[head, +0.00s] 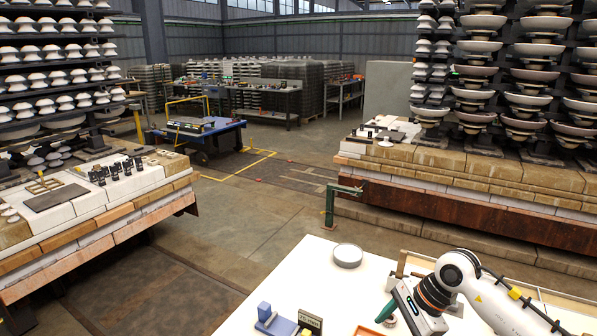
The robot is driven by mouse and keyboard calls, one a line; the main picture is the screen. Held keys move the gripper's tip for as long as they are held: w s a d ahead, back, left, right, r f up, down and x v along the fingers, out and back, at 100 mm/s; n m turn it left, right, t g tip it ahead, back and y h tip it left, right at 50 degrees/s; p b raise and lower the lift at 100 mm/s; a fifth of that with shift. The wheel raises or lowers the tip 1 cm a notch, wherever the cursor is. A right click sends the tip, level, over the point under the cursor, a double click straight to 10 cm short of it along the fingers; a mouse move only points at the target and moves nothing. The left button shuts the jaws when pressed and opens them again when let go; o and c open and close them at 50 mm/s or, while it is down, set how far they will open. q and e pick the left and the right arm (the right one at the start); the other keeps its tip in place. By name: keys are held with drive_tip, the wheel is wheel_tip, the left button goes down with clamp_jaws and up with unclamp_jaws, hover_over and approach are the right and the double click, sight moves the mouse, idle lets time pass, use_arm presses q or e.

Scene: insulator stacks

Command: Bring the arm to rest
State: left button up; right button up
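My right arm (463,272), white with a dark and orange banded joint, reaches in from the lower right over the white table (300,270). Its wrist end points down and left near the table's front. My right gripper (388,312) shows only in part, with a dark green piece at its left side; its fingertips are not clear, and I cannot tell whether it holds anything. My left arm and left gripper are not in view.
On the white table are a round grey dish (348,256), a blue holder (268,316) and a small dark block (309,322). A wooden-edged tray (402,263) lies behind my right arm. Insulator racks stand left and right; a blue cart (205,135) stands on open floor.

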drive_tip(key=s+a+r+m+t+y, duration=0.2)
drive_tip(key=a+r+m+t+y, duration=0.1)
drive_tip(key=a+r+m+y, duration=0.4)
drive_tip(key=s+a+r+m+t+y, duration=0.1)
drive_tip(key=a+r+m+t+y, duration=0.2)
drive_tip(key=a+y, duration=0.5)
drive_tip(key=w+d+m+t+h, duration=0.1)
drive_tip(key=d+m+t+h, duration=0.55)
drive_tip(key=m, duration=0.65)
drive_tip(key=d+m+t+h, duration=0.3)
drive_tip(key=m+t+h, duration=0.5)
drive_tip(key=m, duration=0.6)
drive_tip(key=s+d+f+m+g+h, duration=0.4)
drive_tip(key=d+f+m+g+h, duration=0.2)
drive_tip(key=f+m, duration=0.35)
drive_tip(key=s+f+m+g, duration=0.4)
drive_tip(key=s+f+g, duration=0.25)
drive_tip(key=s, duration=0.35)
drive_tip(key=s+f+m+g, duration=0.45)
drive_tip(key=s+f, duration=0.25)
drive_tip(key=s, duration=0.3)
wheel_tip(320, 180, down, 27)
drive_tip(key=s+g, duration=0.2)
drive_tip(key=s+d+f+n+g, duration=0.1)
drive_tip(key=s+d+f, duration=0.1)
drive_tip(key=s+f, duration=1.3)
drive_tip(key=shift+s+d, duration=0.15)
drive_tip(key=shift+s, duration=0.5)
